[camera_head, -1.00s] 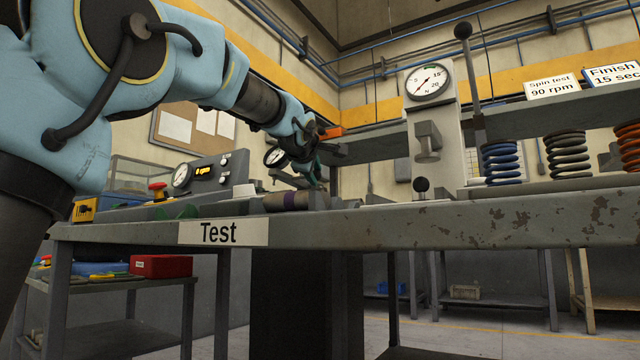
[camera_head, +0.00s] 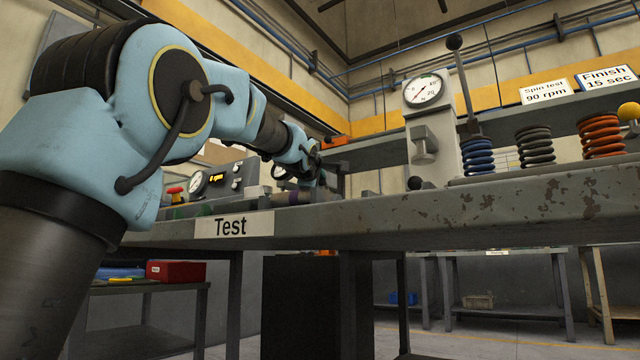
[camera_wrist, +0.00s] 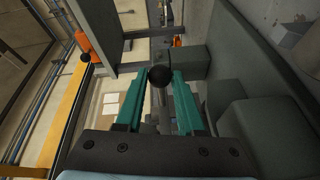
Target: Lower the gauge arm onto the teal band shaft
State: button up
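My gripper (camera_head: 312,172) is over the bench behind the Test label, low above the bench top. In the wrist view its two teal fingers (camera_wrist: 160,82) stand on either side of a black ball knob (camera_wrist: 159,76) and appear closed on it at their tips. A small round gauge (camera_head: 278,171) shows beside the gripper in the head view; the rest of the gauge arm is mostly hidden. A shaft (camera_head: 290,200) lies on the bench below it. A purple band shows on this shaft; I cannot make out a teal one. Contact between gauge and shaft is unclear.
A control box (camera_head: 215,182) with dial and display stands left of the gripper, with a red button (camera_head: 175,190). A grey press (camera_head: 432,140) with dial and lever, and several coil springs (camera_head: 535,146), stand to the right. The bench edge (camera_head: 420,222) runs in front.

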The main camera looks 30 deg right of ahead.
jog(key=o, duration=0.4)
jog(key=shift+f, duration=0.1)
jog(key=shift+o, duration=0.2)
jog(key=b+v, duration=0.6)
jog(key=v, duration=0.4)
jog(key=shift+s+a, duration=0.2)
jog(key=shift+s, duration=0.15)
